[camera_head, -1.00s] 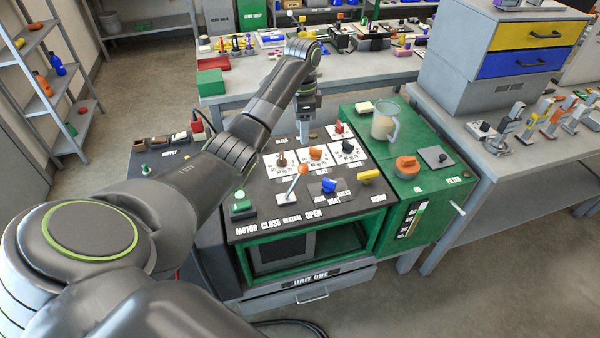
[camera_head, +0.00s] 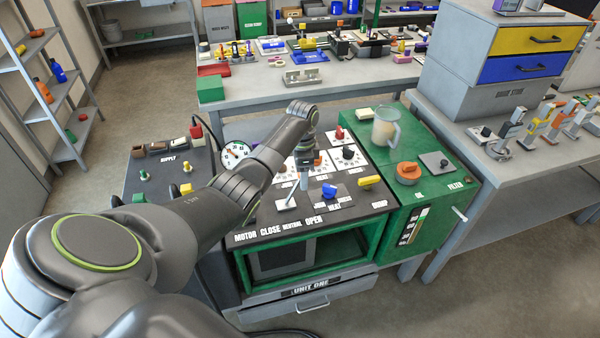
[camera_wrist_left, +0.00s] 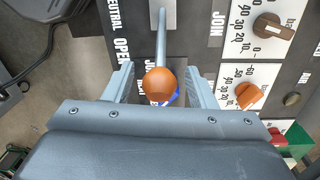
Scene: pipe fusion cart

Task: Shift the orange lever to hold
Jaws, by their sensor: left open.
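The orange lever is an orange ball (camera_wrist_left: 159,84) on a thin grey stalk in the left wrist view. In the head view its pale base plate (camera_head: 286,204) sits behind the labels CLOSE, NEUTRAL and OPEN, and my gripper hides the ball. My left gripper (camera_wrist_left: 160,88) is open, with one finger on each side of the ball and a visible gap to both. In the head view the left gripper (camera_head: 304,180) points down over the panel (camera_head: 262,224). I see no label reading hold. My right gripper is not in view.
A blue selector (camera_head: 329,191) and a yellow knob (camera_head: 370,182) stand right of the lever. Dials with knobs (camera_head: 348,155) lie behind. The green side cabinet (camera_head: 440,203) carries a jug (camera_head: 385,127) and an orange knob (camera_head: 408,169).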

